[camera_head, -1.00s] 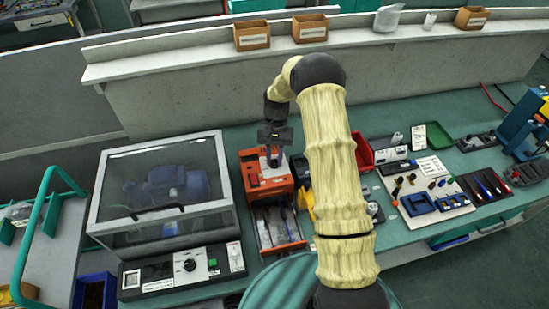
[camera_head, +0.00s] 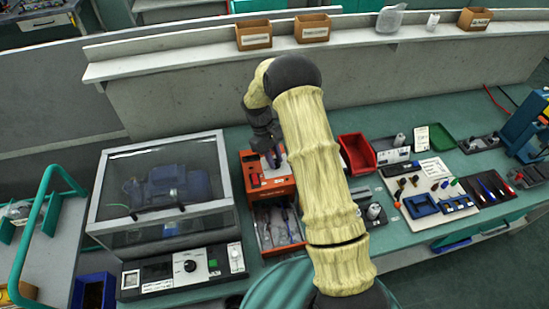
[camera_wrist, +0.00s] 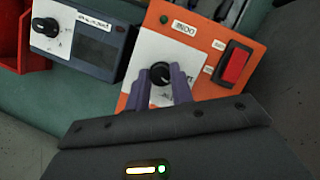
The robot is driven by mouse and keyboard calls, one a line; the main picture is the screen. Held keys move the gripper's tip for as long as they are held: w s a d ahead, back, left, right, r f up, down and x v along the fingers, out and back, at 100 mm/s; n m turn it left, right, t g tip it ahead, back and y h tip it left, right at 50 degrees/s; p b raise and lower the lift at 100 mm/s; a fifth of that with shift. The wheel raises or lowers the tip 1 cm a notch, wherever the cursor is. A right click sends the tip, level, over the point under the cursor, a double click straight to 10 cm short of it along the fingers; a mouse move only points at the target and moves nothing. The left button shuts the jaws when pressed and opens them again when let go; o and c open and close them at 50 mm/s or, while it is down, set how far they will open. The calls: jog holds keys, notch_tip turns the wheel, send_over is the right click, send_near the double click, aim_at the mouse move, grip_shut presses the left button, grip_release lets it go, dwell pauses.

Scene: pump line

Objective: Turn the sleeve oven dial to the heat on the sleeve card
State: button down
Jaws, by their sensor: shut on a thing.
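The orange oven (camera_head: 252,176) stands on the bench right of the glass-lidded case in the head view. My gripper (camera_wrist: 166,80) is shut on the black dial, one finger on each side. In the head view my gripper (camera_head: 272,158) is over the oven's top. The dial's scale is too small to read. A small white card (camera_head: 421,137) stands at the back of the bench; I cannot tell whether it is the sleeve card.
A blue-grey unit with its own black knob (camera_wrist: 45,27) is close beside the oven. A glass-lidded case (camera_head: 165,185) stands left. A red bin (camera_head: 357,152) and a tool board (camera_head: 430,208) lie right of my arm. A drawer-like tray of tools (camera_head: 277,226) is before the oven.

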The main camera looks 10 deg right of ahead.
jog(key=shift+w+a+n+t+h, duration=0.1)
jog(key=shift+n+t+h, duration=0.25)
jog(key=shift+n, duration=0.75)
jog(key=c, duration=1.2)
grip_release()
jog(key=shift+r, duration=0.1)
jog(key=b+v, duration=0.2)
jog(key=v, duration=1.5)
jog(key=shift+b, duration=0.35)
jog(key=shift+r, duration=0.1)
